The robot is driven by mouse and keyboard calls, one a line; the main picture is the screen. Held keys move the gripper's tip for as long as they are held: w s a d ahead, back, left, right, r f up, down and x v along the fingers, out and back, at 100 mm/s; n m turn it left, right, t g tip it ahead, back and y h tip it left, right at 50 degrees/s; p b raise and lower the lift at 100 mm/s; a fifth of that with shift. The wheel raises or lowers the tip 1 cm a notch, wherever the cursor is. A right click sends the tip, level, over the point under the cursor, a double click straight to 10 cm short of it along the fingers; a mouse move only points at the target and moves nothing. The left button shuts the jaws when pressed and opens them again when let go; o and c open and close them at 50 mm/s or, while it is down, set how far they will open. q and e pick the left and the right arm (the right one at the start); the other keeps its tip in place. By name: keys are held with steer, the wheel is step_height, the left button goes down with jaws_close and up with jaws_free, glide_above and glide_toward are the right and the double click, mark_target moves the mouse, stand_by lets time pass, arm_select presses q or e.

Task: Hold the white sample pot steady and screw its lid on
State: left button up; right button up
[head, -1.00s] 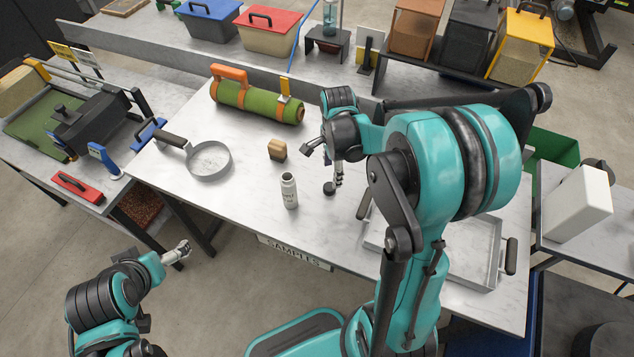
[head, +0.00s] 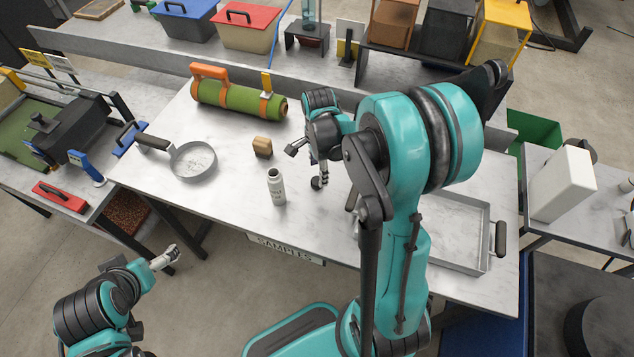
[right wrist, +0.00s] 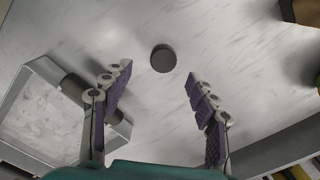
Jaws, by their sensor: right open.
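The white sample pot (head: 277,188) stands upright and open-topped near the front middle of the table. Its lid, a small dark disc (head: 317,183), lies on the table to its right. In the right wrist view the lid (right wrist: 163,58) is ahead of the fingertips, roughly centred between them, with nothing gripped. My right gripper (head: 318,170) is open above the lid, partly hidden by its own wrist in the head view. My left gripper (head: 167,256) is off the front left of the table, away from the pot; its fingers are too small to judge.
A wooden block (head: 262,147) stands behind the pot. A metal tray (head: 462,228) is at the right. The table between pot and sieve is clear.

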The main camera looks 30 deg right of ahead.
mark_target(317, 180)
steer(key=f, duration=0.1)
steer(key=f+b, duration=0.1)
steer(key=f, duration=0.1)
steer(key=f+b, duration=0.1)
steer(key=shift+w+a+f, duration=0.1)
steer(key=shift+w+f, duration=0.2)
steer(key=shift+f, duration=0.35)
steer(key=c, duration=0.8)
